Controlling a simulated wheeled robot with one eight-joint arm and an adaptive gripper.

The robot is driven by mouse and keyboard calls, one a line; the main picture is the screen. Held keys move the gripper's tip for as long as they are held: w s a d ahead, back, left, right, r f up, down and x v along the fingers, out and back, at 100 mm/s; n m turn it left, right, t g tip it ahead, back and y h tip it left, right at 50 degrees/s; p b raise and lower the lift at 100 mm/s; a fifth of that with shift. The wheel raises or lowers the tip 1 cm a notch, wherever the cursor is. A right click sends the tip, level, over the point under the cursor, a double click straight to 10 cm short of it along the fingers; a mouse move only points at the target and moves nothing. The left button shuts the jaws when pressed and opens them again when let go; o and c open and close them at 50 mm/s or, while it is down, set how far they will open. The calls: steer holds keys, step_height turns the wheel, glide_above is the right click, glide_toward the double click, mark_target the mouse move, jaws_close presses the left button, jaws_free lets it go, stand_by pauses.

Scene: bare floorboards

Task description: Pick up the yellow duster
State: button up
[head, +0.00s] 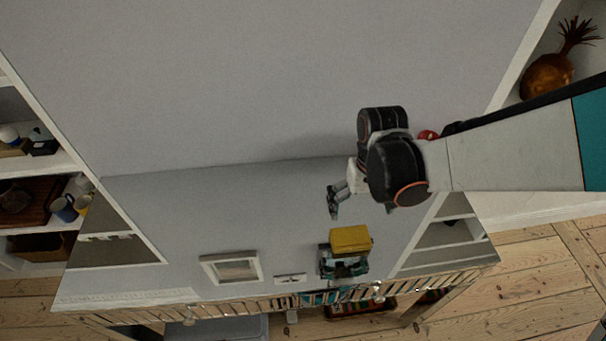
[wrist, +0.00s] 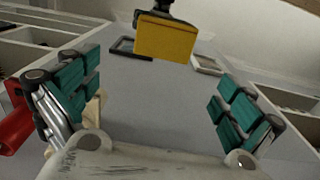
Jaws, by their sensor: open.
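The yellow duster (head: 350,239) appears as a yellow block on the grey surface, beside a dark and teal object (head: 343,264). In the wrist view the yellow block (wrist: 165,38) is at the top middle, beyond my fingertips, with a dark part behind its top. My gripper (head: 360,207) is above and apart from the block in the head view. The wrist view shows my gripper (wrist: 158,95) with its two teal-padded fingers wide apart and nothing between them. Some of the dark object is hidden by the yellow block.
A white frame (head: 231,268) and a small white piece (head: 290,279) lie left of the block. Shelves with mugs (head: 65,207) stand at the left. A brown onion-shaped ornament (head: 548,76) sits on a shelf at upper right. Much of the grey surface (head: 170,220) is clear.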

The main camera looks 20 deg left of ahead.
steer(key=b, duration=0.2)
glide_above(351, 236)
step_height(351, 236, down, 7)
steer(key=shift+w, duration=0.1)
step_height(351, 236, down, 5)
steer(key=b, duration=0.2)
steer(key=shift+f+b, duration=0.15)
steer(key=shift+b, duration=0.15)
steer(key=c, duration=0.8)
